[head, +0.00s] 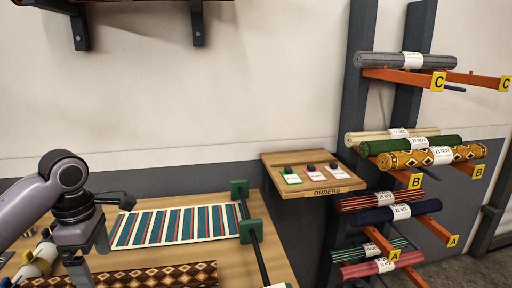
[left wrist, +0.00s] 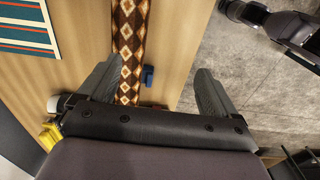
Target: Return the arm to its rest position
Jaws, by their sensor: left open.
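My left arm comes in from the left in the head view, bent over the left part of a wooden table (head: 236,268). Its gripper (head: 90,264) points down near the table's left side. In the left wrist view the left gripper (left wrist: 154,72) is open, with its two fingers wide apart and nothing between them. Below it are a brown diamond-patterned rug (left wrist: 130,45) and the table's edge, with grey floor beyond.
A striped rug (head: 175,227) lies on the table beside a dark bar with green blocks (head: 240,189). An orders board (head: 312,175) with several cards is by the wall. A rack with orange arms (head: 398,76) holds several rolled rugs at right. A shelf (head: 130,2) hangs above.

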